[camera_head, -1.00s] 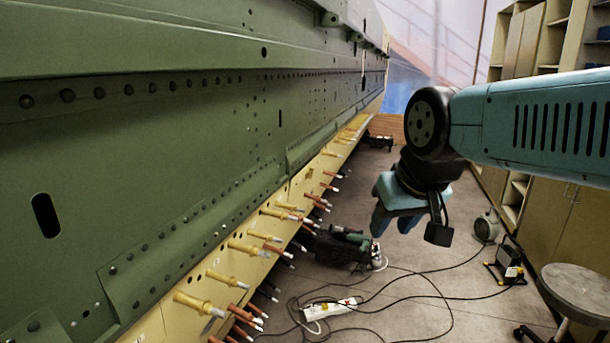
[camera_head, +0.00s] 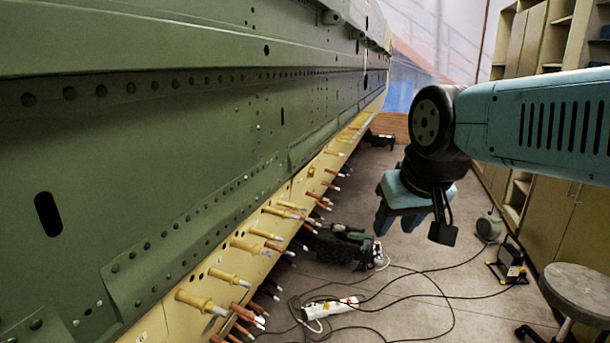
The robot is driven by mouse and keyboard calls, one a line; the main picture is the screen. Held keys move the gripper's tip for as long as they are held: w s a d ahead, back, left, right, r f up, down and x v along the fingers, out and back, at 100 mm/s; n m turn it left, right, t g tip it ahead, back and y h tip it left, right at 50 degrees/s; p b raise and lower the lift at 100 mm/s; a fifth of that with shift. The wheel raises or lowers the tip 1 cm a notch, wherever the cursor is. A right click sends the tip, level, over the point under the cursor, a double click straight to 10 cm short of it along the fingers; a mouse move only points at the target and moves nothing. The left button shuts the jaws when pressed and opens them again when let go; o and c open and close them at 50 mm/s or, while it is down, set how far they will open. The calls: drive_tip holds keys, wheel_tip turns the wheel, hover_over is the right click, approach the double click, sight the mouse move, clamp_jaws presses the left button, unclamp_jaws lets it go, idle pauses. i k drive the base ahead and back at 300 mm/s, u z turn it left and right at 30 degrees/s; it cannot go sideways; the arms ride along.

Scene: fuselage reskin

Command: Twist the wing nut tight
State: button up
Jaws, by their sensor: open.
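A green fuselage panel (camera_head: 180,160) fills the left side, with a yellow strip (camera_head: 182,318) along its lower edge. Several yellow pins (camera_head: 202,303) and copper-coloured pins (camera_head: 246,312) stick out of the strip towards the aisle. I cannot make out which of these, if any, is the wing nut; no wing shape is clear. My gripper (camera_head: 383,222) hangs over the aisle to the right of the strip, fingers pointing down, apart from the panel and pins. It is open, and nothing shows between its fingers.
On the floor are a dark green tool or case (camera_head: 345,246), a white power strip (camera_head: 331,307), loose black cables and a small floor lamp (camera_head: 508,262). A round stool (camera_head: 578,290) stands at the lower right. Cabinets (camera_head: 545,165) line the right wall.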

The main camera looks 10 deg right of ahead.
sight(311, 170)
drive_tip(key=z, duration=1.05)
drive_tip(key=i, duration=0.1)
drive_tip(key=u, duration=2.6)
drive_tip(key=k, duration=0.9)
drive_tip(key=z, duration=0.85)
drive_tip(key=i, duration=1)
